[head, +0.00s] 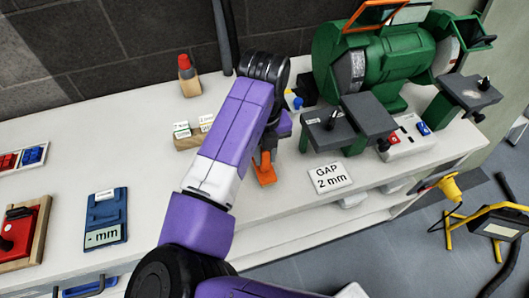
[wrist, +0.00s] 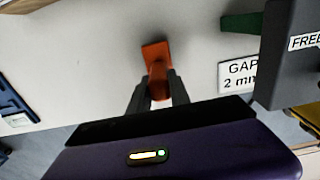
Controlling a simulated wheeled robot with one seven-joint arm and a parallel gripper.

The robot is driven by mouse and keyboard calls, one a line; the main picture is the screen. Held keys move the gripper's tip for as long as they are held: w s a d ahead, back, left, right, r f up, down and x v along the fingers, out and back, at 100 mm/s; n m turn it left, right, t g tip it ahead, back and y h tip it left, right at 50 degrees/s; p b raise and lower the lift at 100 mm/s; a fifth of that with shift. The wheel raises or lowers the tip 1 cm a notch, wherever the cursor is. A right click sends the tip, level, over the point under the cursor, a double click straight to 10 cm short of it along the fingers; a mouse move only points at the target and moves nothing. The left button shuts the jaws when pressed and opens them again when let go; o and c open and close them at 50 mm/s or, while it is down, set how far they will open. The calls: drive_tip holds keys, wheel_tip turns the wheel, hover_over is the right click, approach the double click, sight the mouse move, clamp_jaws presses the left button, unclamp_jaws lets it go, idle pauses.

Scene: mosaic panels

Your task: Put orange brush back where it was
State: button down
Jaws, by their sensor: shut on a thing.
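The orange brush (wrist: 156,55) is between the two dark fingers of my gripper (wrist: 158,92) in the wrist view. The fingers are shut on its near end, and its wider end points away from me. In the head view the orange brush (head: 264,170) shows just below my arm, over the white bench left of the GAP 2 mm sign. My gripper is mostly hidden behind the purple arm there. I cannot tell whether the brush touches the bench top.
A green bench grinder (head: 390,60) with grey rests stands to the right. The GAP 2 mm sign (head: 330,178) lies near the front edge. A blue gauge (head: 106,218) lies far left. Bench between is clear.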

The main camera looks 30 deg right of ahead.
drive_tip(key=shift+f, duration=0.15)
drive_tip(key=c, duration=1.2)
unclamp_jaws()
wheel_tip(320, 180, up, 12)
drive_tip(key=shift+r, duration=0.2)
